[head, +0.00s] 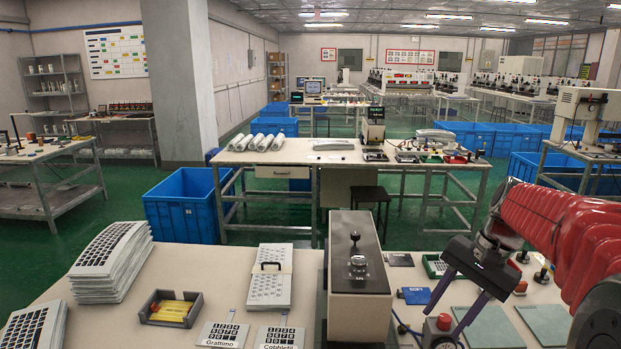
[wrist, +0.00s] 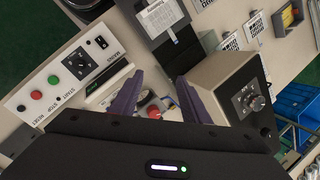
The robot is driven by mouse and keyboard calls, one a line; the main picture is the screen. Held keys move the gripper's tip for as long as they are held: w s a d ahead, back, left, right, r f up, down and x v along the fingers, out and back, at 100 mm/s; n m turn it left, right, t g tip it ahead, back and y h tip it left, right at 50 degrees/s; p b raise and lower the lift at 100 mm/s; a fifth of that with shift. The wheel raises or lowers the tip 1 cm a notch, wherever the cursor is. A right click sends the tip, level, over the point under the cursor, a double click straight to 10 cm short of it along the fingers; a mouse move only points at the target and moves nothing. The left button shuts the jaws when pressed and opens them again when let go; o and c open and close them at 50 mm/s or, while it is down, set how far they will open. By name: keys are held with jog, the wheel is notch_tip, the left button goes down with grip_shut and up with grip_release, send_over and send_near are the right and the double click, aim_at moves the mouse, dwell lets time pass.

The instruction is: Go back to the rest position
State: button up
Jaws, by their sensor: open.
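My gripper (head: 443,322) hangs over the right part of the near workbench (head: 200,268) in the head view, at the end of my red arm. Its two purple fingers are apart with nothing between them. In the wrist view the fingers of my gripper (wrist: 159,76) also stand wide apart and empty. A red button (wrist: 153,111) shows in the gap below them; how far beneath is hard to tell. A press-like machine (head: 358,275) with a beige front and black top stands left of my gripper in the head view.
A stack of keypad films (head: 108,262), a tray with yellow pieces (head: 172,308) and labelled sheets (head: 223,335) lie left on the bench. A control panel (wrist: 70,75) with buttons and a knob is left in the wrist view. Blue bins (head: 180,205) stand behind.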

jog(key=s+a+n+t+h, duration=0.1)
jog(key=s+a+n, duration=0.3)
jog(key=s, duration=0.4)
jog(key=s+a+f+n+t+h, duration=0.1)
jog(key=s+a+n+t+h, duration=0.1)
jog(key=s+a+n+t, duration=0.2)
jog(key=shift+s+a+f+n+h, duration=0.25)
jog(key=shift+s+a+n, duration=0.35)
jog(key=shift+s+a, duration=1.55)
jog(key=shift+s+d, duration=0.65)
